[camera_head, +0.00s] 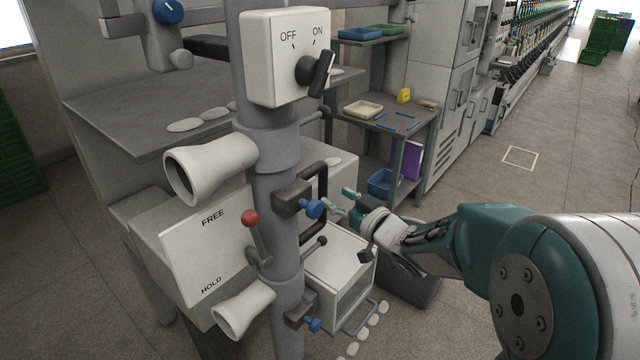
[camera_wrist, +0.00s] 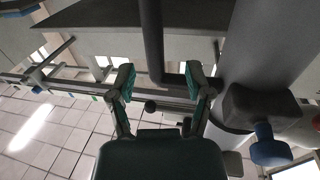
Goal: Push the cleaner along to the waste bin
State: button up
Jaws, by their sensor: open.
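The cleaner is a grey post (camera_head: 273,190) with white nozzles (camera_head: 208,168), a white FREE/HOLD panel (camera_head: 210,240) and a black handle (camera_head: 324,190). Its red-knobbed lever (camera_head: 252,228) stands up on the FREE side. The black knob on the OFF/ON box (camera_head: 285,58) leans toward ON. My gripper (camera_head: 342,202) is open, just right of the handle. In the wrist view, the handle's bar (camera_wrist: 152,38) shows between the spread fingertips (camera_wrist: 160,78); I cannot tell whether they touch it. A dark grey open box (camera_head: 412,285), partly behind my arm, may be the waste bin.
A white box with a window (camera_head: 345,268) stands below the gripper, with pale oval pieces (camera_head: 375,318) beside it. Blue knobs (camera_head: 313,208) stick out near the handle. A shelf table (camera_head: 400,118) with trays stands behind. The floor at right (camera_head: 540,185) is clear.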

aim_at(323, 185)
jog(key=x, duration=0.5)
jog(key=shift+w+d, duration=0.1)
jog(key=shift+w, duration=0.4)
jog(key=shift+a, duration=0.3)
jog(key=c, duration=0.7)
jog(key=shift+d, duration=0.2)
grip_shut()
